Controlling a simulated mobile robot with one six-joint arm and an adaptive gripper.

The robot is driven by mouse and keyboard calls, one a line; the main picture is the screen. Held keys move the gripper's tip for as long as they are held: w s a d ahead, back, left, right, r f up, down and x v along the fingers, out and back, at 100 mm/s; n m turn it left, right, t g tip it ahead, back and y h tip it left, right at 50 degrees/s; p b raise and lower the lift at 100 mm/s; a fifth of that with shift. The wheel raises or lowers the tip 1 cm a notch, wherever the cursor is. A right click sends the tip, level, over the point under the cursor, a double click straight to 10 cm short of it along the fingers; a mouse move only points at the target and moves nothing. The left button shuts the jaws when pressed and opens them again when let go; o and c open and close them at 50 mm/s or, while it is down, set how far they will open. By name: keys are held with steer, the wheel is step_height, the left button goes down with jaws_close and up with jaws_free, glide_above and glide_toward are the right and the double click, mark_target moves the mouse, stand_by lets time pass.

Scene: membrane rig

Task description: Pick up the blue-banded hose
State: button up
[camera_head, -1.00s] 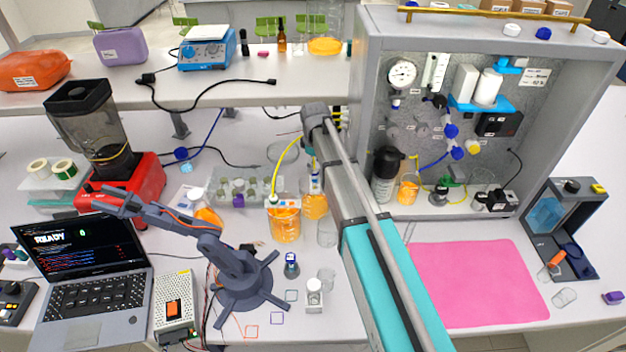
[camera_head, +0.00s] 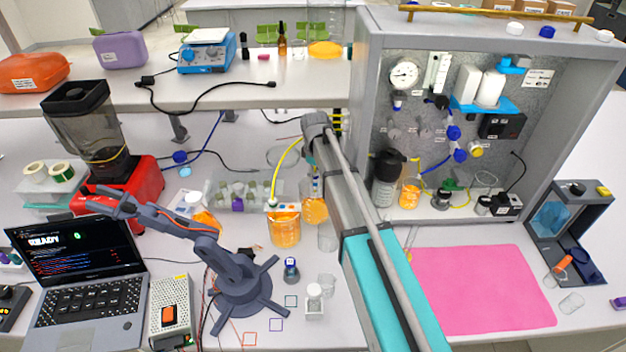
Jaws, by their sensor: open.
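I cannot pick out a blue band on any hose with certainty. A blue hose (camera_head: 207,142) hangs at the back left, by a dark blue fitting (camera_head: 180,157) and a light blue one. A yellow hose (camera_head: 278,165) arcs up from an orange-filled beaker (camera_head: 285,230) toward my arm. Another blue hose (camera_head: 436,164) runs inside the grey rig cabinet. My grey and turquoise arm reaches up the middle of the view to a grey joint. My gripper is not visible, apparently hidden behind the arm.
A small dark robot arm (camera_head: 235,270) stands on the bench, left of centre. A red blender (camera_head: 130,185) and a laptop (camera_head: 80,285) are at left. The cabinet (camera_head: 362,85) rises close to my arm. A pink mat (camera_head: 480,288) lies clear at right.

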steer(key=c, duration=1)
steer(key=shift+o, duration=0.2)
steer(key=shift+r, duration=0.15)
step_height(320, 180, up, 12)
steer(key=p, duration=1.3)
steer(key=s+a+b, duration=0.1)
steer(key=a, duration=1.7)
steer(key=shift+s, duration=0.4)
